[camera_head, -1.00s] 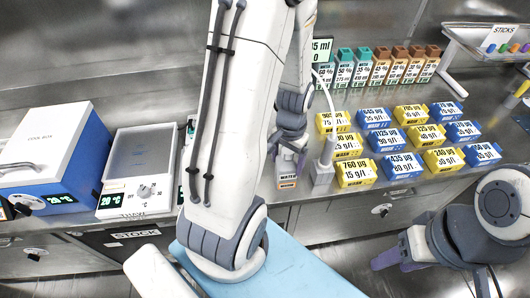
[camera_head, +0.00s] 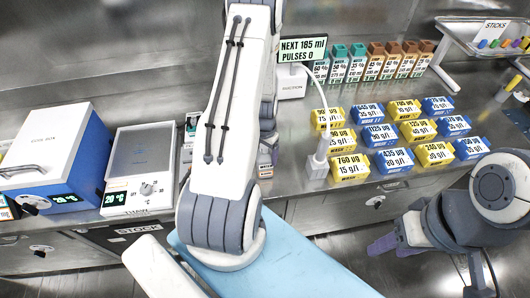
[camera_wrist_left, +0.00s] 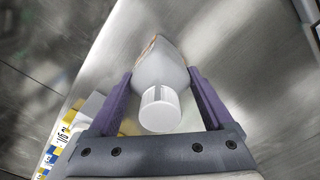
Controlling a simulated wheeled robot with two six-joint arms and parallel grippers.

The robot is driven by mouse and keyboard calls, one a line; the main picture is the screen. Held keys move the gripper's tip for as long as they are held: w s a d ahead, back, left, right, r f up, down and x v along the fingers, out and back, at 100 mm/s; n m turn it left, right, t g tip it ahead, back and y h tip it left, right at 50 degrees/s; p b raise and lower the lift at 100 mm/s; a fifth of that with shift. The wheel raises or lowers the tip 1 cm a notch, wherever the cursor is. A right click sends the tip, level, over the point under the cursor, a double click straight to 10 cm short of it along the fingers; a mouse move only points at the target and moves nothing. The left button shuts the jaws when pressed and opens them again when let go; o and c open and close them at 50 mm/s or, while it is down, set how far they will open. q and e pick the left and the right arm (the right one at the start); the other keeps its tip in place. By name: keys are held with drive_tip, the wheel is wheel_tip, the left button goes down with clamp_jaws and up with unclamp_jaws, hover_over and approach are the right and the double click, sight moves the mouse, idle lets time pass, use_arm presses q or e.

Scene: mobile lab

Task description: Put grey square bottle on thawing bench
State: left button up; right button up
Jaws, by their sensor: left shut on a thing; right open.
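The grey square bottle (camera_wrist_left: 158,65) with a white cap is between the two purple fingers of my left gripper (camera_wrist_left: 160,76) in the left wrist view. The gripper is shut on it, with the cap toward the camera. In the head view, my own left arm hides that gripper and probably most of the bottle. The thawing bench (camera_head: 121,197), a white unit with a grey top, a dial and a 20 °C display, stands left of my left arm. My right gripper (camera_head: 386,246) is open and empty at the lower right, in front of the counter.
A white and blue box (camera_head: 61,190) stands left of the thawing bench. A dispenser (camera_head: 290,86) with a display and hose stands at centre.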

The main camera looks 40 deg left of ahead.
use_arm(q)
drive_tip(key=shift+f, duration=0.15)
drive_tip(key=o, duration=1.5)
drive_tip(key=shift+r, duration=0.2)
drive_tip(key=shift+w+r, duration=0.1)
drive_tip(key=shift+r, duration=0.1)
wheel_tip(320, 180, up, 12)
drive_tip(key=b, duration=0.3)
drive_tip(key=shift+f, duration=0.25)
